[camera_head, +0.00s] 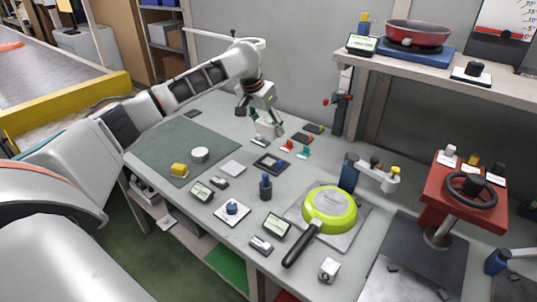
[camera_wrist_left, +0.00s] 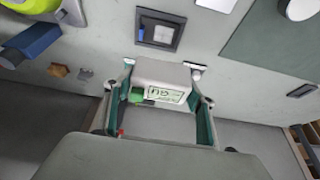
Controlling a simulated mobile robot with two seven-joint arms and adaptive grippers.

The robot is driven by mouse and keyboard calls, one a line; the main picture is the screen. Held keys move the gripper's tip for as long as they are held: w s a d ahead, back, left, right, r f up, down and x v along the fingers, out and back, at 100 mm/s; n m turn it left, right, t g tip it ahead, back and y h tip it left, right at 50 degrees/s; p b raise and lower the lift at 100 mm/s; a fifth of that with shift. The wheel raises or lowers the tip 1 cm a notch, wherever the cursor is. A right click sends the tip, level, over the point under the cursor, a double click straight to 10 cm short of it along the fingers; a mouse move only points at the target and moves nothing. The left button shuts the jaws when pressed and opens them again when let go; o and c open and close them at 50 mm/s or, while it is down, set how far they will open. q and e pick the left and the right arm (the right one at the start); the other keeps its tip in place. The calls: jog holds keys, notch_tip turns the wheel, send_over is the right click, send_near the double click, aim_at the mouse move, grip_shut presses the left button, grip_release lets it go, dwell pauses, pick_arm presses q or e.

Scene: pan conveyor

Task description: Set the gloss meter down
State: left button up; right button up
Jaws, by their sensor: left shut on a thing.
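My left gripper (camera_head: 262,112) reaches over the back of the bench from the left. In the left wrist view its two fingers (camera_wrist_left: 160,104) are closed on the sides of a pale grey box, the gloss meter (camera_wrist_left: 150,70), with a small lit display and a green part on it. In the head view the meter (camera_head: 267,128) shows small and pale below the fingers. I cannot tell whether its underside touches the bench. A black square frame (camera_head: 260,165) lies on the bench in front of it and also shows in the left wrist view (camera_wrist_left: 176,41). My right gripper is not in view.
Small red and teal pieces (camera_head: 304,152) lie right of the gripper. A lime pan (camera_head: 330,207) and a red handwheel stand (camera_head: 435,205) are to the right. Bare bench (camera_head: 213,118) shows left of the gripper.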

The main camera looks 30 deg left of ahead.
aim_at(268, 135)
pick_arm(q)
notch_tip(268, 135, down, 4)
jog(key=shift+r+b, duration=0.1)
jog(key=shift+b, duration=0.25)
notch_tip(268, 135, down, 6)
jog(key=shift+r+b, duration=0.1)
jog(key=shift+b, duration=0.75)
jog(key=shift+p, duration=0.3)
jog(key=shift+r+p, duration=0.1)
jog(key=shift+p, duration=0.3)
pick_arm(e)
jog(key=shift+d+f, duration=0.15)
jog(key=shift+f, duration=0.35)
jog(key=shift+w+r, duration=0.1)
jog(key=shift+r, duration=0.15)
pick_arm(q)
jog(key=shift+w+p, duration=0.1)
jog(key=shift+p, duration=0.7)
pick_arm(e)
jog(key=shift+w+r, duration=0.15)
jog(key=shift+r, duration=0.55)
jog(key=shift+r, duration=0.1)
pick_arm(q)
jog(key=shift+f+p, duration=0.2)
jog(key=shift+p, duration=0.5)
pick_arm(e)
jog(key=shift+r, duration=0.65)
